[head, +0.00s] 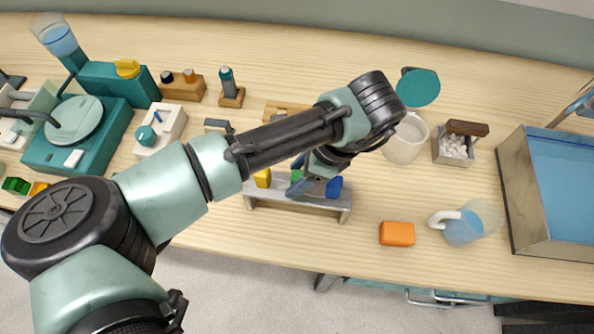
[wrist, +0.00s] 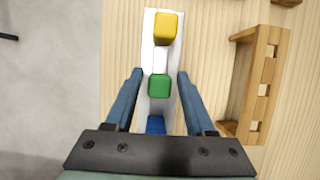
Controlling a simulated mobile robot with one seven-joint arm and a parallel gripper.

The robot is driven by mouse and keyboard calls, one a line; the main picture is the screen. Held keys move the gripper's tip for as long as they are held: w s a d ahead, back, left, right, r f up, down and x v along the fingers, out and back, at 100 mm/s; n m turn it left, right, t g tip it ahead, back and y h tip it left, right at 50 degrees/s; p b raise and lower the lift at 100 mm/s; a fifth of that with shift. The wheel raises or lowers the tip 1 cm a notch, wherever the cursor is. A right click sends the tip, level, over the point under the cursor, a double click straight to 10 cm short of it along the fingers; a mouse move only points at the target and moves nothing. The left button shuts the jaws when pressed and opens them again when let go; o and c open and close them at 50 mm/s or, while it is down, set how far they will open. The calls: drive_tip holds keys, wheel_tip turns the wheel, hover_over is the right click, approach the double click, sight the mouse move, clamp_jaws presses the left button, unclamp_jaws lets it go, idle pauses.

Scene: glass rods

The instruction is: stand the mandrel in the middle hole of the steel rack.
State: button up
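The steel rack (head: 318,202) is a narrow grey stand near the front of the bench; it also shows in the wrist view (wrist: 148,28). Three coloured tops stand along it: yellow (wrist: 165,27) at one end, green (wrist: 159,86) around the middle and blue (wrist: 155,124) at the other end. I cannot tell for sure which is the mandrel; the green-topped piece is the one at the middle position. My gripper (wrist: 155,76) is open above the rack, its blue fingers on either side of the green top with gaps visible. The shafts and holes beneath the tops are hidden.
A wooden rack (wrist: 257,90) lies behind the steel rack. Teal equipment (head: 75,150) fills the left. Bench front between rack and orange block is clear.

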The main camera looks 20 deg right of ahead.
drive_tip(key=shift+o, duration=0.6)
drive_tip(key=v, duration=1.3)
